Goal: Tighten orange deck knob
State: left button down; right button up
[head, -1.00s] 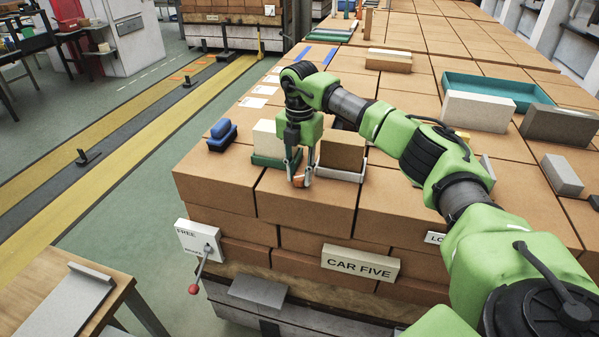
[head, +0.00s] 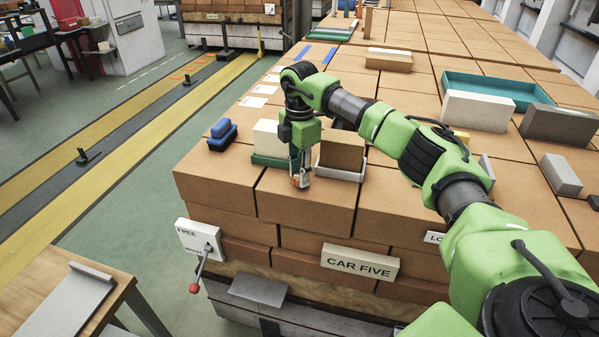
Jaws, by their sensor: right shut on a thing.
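The orange knob (head: 296,182) sits low on the top of the brick stack, near its front edge. My right gripper (head: 301,178) points straight down over it and is shut on it, with its fingers around the knob's sides. The fingers partly hide the knob. My right arm reaches in from the lower right. My left gripper is not in the head view.
A blue brush-like thing (head: 222,134) lies to the left. A lever (head: 200,270) with a red ball hangs at the front.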

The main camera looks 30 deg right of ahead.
dwell(0.3)
jog(key=o, duration=1.1)
jog(key=shift+r, duration=0.25)
notch_tip(320, 180, up, 12)
jog(key=shift+f, duration=0.2)
